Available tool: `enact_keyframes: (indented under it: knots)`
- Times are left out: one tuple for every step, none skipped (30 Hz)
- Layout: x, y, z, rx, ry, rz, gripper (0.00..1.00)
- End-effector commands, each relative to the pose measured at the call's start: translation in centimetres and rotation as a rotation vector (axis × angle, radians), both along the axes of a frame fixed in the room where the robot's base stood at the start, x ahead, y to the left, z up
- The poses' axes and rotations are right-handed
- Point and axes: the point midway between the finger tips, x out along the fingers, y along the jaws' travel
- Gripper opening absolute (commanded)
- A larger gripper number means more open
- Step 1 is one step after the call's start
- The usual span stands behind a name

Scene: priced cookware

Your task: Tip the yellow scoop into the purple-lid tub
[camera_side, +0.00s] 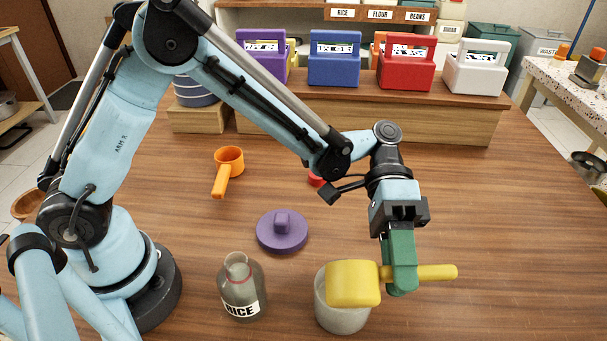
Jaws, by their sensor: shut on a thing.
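The yellow scoop (354,284) is held by its handle in my gripper (402,285), whose green fingers are shut on it. The handle sticks out to the right. The scoop's cup is over the mouth of a grey open tub (342,318) and hides much of that mouth. No opening of the cup faces the camera, and I cannot see its contents or the tub's inside. A round purple lid (282,232) with a knob lies on the table, behind and left of the tub.
A glass bottle marked RICE (241,288) stands left of the tub. An orange scoop (229,162) lies farther back. A small red thing (316,178) is partly hidden by my arm. Purple, blue, red and white containers (405,68) line the rear wooden shelf (400,122). The table's right side is clear.

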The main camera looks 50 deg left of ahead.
Motion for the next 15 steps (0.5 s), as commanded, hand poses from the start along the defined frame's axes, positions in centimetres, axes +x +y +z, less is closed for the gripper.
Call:
enact_keyframes:
  knots:
    - [0.1, 0.1, -0.2, -0.026, 0.022, 0.002, 0.00]
    - [0.2, 0.1, -0.3, -0.041, 0.035, 0.002, 0.00]
    - [0.2, 0.2, -0.4, -0.062, 0.054, 0.001, 0.00]
    - [0.3, 0.2, -0.4, -0.077, 0.067, 0.001, 0.00]
    - [0.3, 0.3, -0.5, -0.093, 0.080, 0.001, 0.00]
    - [0.4, 0.3, -0.6, -0.114, 0.097, 0.002, 0.00]
    - [0.4, 0.4, -0.6, -0.128, 0.110, 0.002, 0.00]
    - [0.4, 0.4, -0.7, -0.143, 0.123, 0.002, 0.00]
    - [0.4, 0.4, -0.8, -0.163, 0.140, 0.001, 0.00]
    - [0.5, 0.5, -0.9, -0.177, 0.153, 0.000, 0.00]
    - [0.5, 0.5, -0.9, -0.191, 0.166, 0.000, 0.00]
    - [0.6, 0.6, -1.0, -0.211, 0.182, 0.001, 0.00]
    - [0.6, 0.6, -1.1, -0.227, 0.195, 0.001, 0.00]
    - [0.6, 0.7, -1.1, -0.240, 0.207, 0.001, 0.00]
    - [0.7, 0.7, -1.2, -0.260, 0.224, 0.001, 0.00]
